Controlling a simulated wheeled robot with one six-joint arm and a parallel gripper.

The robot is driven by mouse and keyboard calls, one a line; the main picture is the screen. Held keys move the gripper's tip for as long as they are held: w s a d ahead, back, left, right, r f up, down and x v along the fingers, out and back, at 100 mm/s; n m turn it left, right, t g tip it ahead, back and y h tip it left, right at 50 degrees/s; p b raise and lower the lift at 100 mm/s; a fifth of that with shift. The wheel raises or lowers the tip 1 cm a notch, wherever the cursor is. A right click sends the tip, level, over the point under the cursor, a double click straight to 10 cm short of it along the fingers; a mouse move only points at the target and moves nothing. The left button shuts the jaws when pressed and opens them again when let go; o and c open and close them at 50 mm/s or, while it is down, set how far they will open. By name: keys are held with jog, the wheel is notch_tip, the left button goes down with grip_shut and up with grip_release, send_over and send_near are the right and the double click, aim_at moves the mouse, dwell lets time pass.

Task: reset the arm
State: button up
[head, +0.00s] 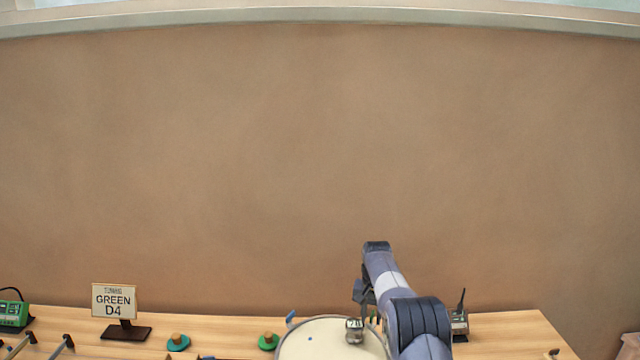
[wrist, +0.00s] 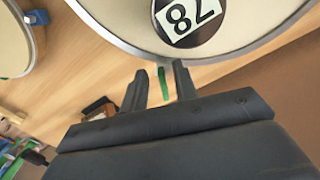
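My arm (head: 388,285) rises at the lower right of the head view, beside a cream round drum (head: 310,343). My gripper (wrist: 160,75) shows in the wrist view with its two dark fingers apart. A narrow green strip (wrist: 163,88) shows in the gap between the fingers; it does not appear to be gripped, though its depth is hard to tell. In the head view the gripper is small, dark and partly merged with the arm.
A metal weight with a number label (head: 355,331) stands on the drum. On the wooden table (head: 510,330) are a "GREEN D4" sign (head: 114,300), green discs with knobs (head: 178,342), a green device (head: 13,314) and a dark device with an antenna (head: 460,322). A brown wall (head: 250,170) stands behind.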

jog(key=shift+d+n, duration=0.2)
jog(key=shift+n, duration=1.1)
jog(key=shift+d+n, duration=0.25)
jog(key=shift+n, duration=1.05)
jog(key=shift+d+n, duration=0.2)
jog(key=shift+n, duration=1.1)
